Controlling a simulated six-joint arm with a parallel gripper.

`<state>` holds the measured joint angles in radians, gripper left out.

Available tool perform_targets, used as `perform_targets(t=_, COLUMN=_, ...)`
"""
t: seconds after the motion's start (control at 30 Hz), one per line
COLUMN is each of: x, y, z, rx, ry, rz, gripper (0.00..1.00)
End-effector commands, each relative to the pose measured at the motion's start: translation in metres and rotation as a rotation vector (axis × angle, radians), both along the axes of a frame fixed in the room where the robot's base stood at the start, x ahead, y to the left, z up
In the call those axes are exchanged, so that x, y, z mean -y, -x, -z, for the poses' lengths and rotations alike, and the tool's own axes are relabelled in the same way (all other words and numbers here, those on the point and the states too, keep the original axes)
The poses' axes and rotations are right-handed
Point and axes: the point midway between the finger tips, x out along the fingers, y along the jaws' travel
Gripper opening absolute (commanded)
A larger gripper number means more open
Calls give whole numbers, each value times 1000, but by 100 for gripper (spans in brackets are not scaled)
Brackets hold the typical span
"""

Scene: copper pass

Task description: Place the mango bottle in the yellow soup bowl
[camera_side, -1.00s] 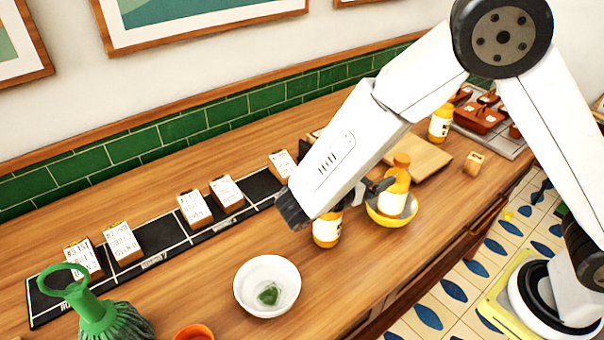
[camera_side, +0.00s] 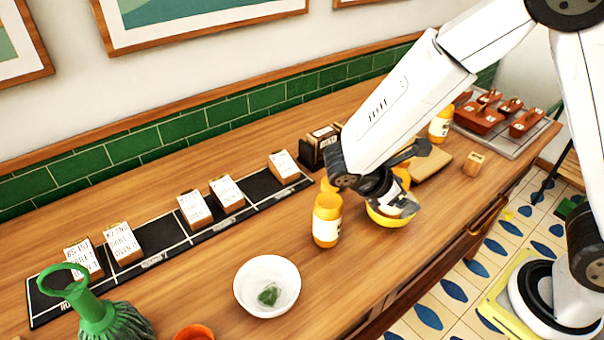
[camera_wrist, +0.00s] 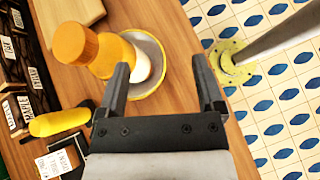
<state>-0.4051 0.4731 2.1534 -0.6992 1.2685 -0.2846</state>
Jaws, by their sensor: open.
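The yellow soup bowl (camera_side: 378,217) stands on the wooden counter, mostly hidden behind my gripper in the side view. An orange-capped bottle with a white label (camera_wrist: 104,52), which looks like the mango bottle, stands in the bowl. In the side view only a bit of its orange (camera_side: 402,176) shows behind my gripper. My gripper (camera_wrist: 160,78) is open beside the bottle, its fingers apart over the bowl's edge, with nothing held between them.
A similar bottle (camera_side: 327,222) stands left of the bowl, another (camera_side: 440,125) farther back. A wooden board (camera_side: 432,163) lies behind the bowl. A white bowl (camera_side: 267,286), green jug (camera_side: 95,315) and ticket strip (camera_side: 160,247) are to the left. The counter's front edge is close.

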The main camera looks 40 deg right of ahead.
Motion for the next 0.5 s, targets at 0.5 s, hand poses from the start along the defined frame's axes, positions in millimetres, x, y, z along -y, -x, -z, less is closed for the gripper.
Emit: perform_targets(t=0.5, x=0, y=27, z=14, rx=593, ry=-603, rz=724, gripper=86)
